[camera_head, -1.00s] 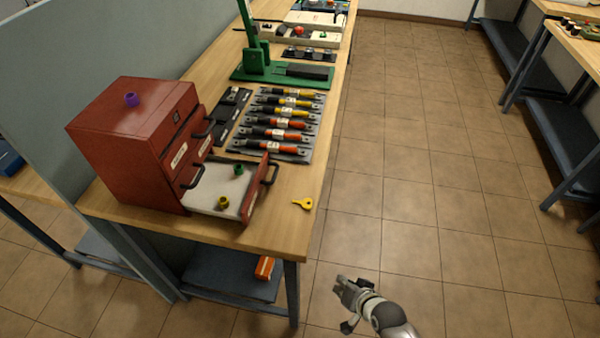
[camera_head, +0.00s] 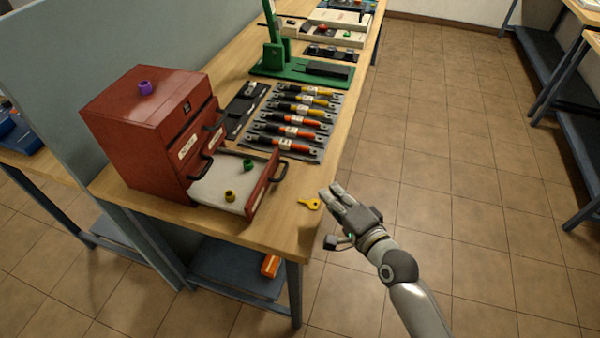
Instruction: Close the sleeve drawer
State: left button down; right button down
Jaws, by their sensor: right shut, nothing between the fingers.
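The red cabinet (camera_head: 135,120) stands at the left on the wooden bench. Its bottom drawer, the sleeve drawer (camera_head: 211,193), is pulled out towards the right, with a dark handle (camera_head: 281,172) on its red front. A green sleeve (camera_head: 248,164) and a yellow sleeve (camera_head: 230,195) stand inside on the pale drawer floor. A purple sleeve (camera_head: 146,88) sits on the cabinet top. My right gripper (camera_head: 333,191) is shut and empty, just off the bench's right edge, to the right of the drawer front and apart from it. My left gripper is not in view.
A yellow key (camera_head: 311,203) lies on the bench between the drawer and my right gripper. A green press (camera_head: 299,72) stands farther back.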

jog(key=x, duration=0.8)
jog(key=shift+w+a+r+p, duration=0.1)
jog(key=shift+p, duration=0.25)
jog(key=a, duration=0.2)
jog(key=w+a+p, duration=0.1)
jog(key=shift+f, duration=0.4)
jog(key=shift+a+f, duration=0.15)
jog(key=shift+a, duration=0.25)
jog(key=shift+w, duration=0.1)
